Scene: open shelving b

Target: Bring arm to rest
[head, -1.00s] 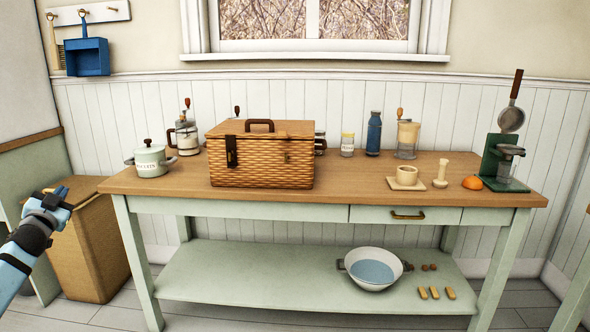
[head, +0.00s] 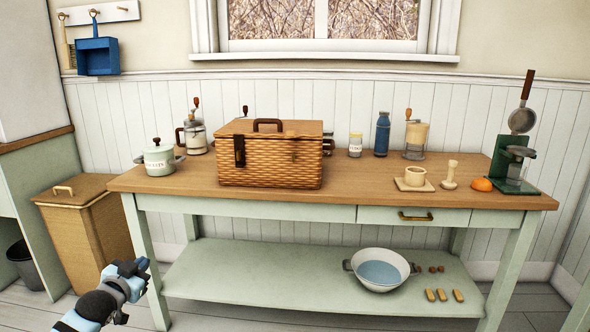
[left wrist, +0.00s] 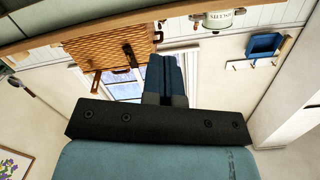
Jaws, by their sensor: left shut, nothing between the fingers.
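My left gripper (head: 132,267) is low at the left front of the table, in front of its left leg and below the tabletop. In the left wrist view its fingers (left wrist: 167,80) are together with nothing between them. It touches none of the things on the table. My right gripper is in neither view.
A wooden table (head: 350,182) holds a closed wicker basket (head: 270,162), a pale green pot (head: 159,161) and several kitchen items. Its lower shelf (head: 250,270) carries a white basin (head: 380,285). A tan bin (head: 95,235) stands left of the table. Floor in front is clear.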

